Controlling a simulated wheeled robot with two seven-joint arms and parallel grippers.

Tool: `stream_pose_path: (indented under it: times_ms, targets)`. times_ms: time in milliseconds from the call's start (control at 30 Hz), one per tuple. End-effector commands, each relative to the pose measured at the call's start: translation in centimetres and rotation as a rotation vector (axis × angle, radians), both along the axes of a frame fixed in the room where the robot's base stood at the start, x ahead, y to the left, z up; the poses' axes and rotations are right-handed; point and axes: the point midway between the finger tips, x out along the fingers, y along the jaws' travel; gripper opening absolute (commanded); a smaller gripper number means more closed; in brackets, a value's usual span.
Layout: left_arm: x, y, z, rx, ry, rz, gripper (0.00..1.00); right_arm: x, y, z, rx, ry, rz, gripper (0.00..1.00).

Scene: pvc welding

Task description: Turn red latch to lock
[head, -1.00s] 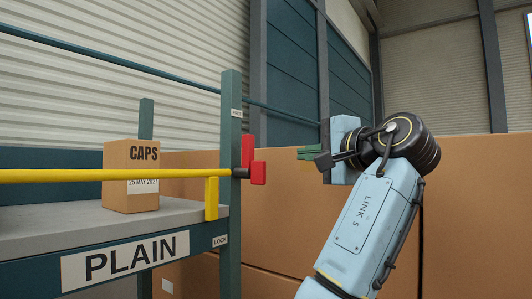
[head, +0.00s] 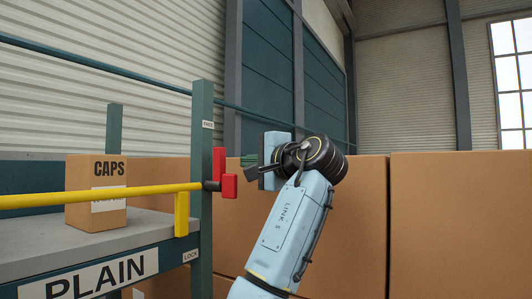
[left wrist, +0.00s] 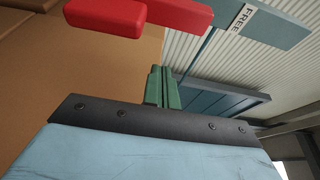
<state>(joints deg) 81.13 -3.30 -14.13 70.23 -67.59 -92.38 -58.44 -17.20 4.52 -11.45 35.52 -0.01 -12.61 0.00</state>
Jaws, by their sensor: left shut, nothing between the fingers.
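The red latch (head: 229,186) sits on the teal post (head: 201,230) at the end of the yellow bar (head: 120,195). Its red arm points upward, toward the FREE label (head: 207,125); the LOCK label (head: 190,256) is lower down. My left gripper (head: 247,160) is just right of the latch in the head view, its green fingers shut and empty. In the left wrist view the shut fingers (left wrist: 163,86) point toward the latch (left wrist: 105,16), with a gap in the picture. Contact is not visible. My right gripper is not in view.
A CAPS carton (head: 95,215) stands on the grey shelf (head: 60,246) behind the yellow bar. The yellow tab (head: 181,214) hangs down from the bar near the post. Large brown boxes (head: 455,220) stand behind my arm.

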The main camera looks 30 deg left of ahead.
Motion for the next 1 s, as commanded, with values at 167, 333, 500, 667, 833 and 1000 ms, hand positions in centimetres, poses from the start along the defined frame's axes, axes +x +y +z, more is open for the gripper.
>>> stream_pose_path:
  times_ms: [167,333,500,667,833,1000]
  targets:
    - [-1.3,0.8,0.0,0.0,-0.002,-0.002,0.0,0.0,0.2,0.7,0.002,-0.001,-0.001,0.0]
    - [-2.8,1.0,0.0,0.0,0.0,-0.001,0.0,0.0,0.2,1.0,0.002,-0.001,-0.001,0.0]
    - [-3.5,1.0,0.0,-0.001,0.001,0.0,0.0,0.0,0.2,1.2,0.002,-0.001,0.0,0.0]
    - [-3.7,1.0,-0.1,-0.001,0.001,0.0,0.0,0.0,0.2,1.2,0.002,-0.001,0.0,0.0]
    - [-3.7,1.0,-0.1,-0.001,0.001,0.0,0.0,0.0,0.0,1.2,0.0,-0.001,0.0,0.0]
    - [-3.9,1.3,-0.1,-0.002,-0.017,0.004,0.0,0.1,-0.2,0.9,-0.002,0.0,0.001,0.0]
